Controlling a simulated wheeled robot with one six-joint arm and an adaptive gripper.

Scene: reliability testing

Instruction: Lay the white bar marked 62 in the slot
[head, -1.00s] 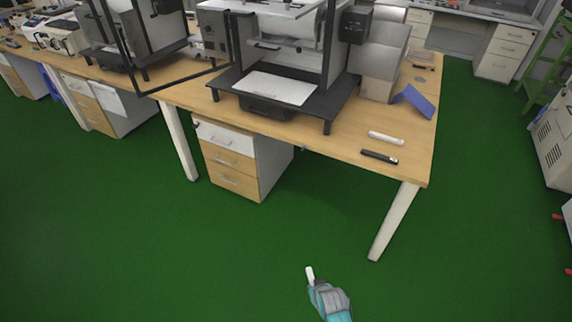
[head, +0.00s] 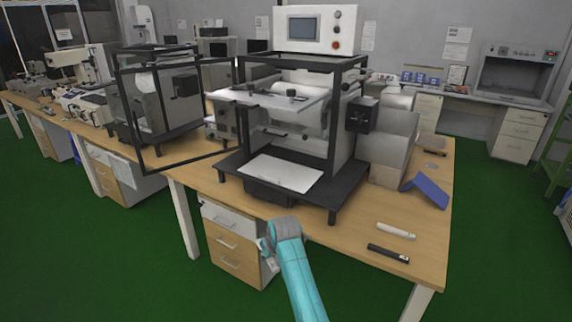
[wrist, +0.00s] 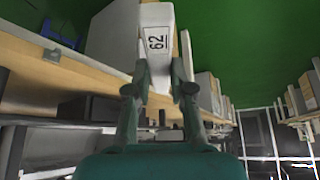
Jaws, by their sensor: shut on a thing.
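The white bar marked 62 (wrist: 156,42) is between the fingers of my gripper (wrist: 160,88) in the wrist view, with its number facing the camera. My gripper is shut on it. In the head view my gripper (head: 267,252) is in front of the drawer unit, by the bench's front edge, and my own arm hides much of it. The bar cannot be made out clearly there. I cannot pick out the slot in either view.
A black-framed machine (head: 342,150) with a white plate (head: 281,174) on its base stands on the wooden bench (head: 345,240). Another white bar (head: 396,231), a black bar (head: 388,254) and a blue angled piece (head: 428,191) lie to the right. Bench space between them is clear.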

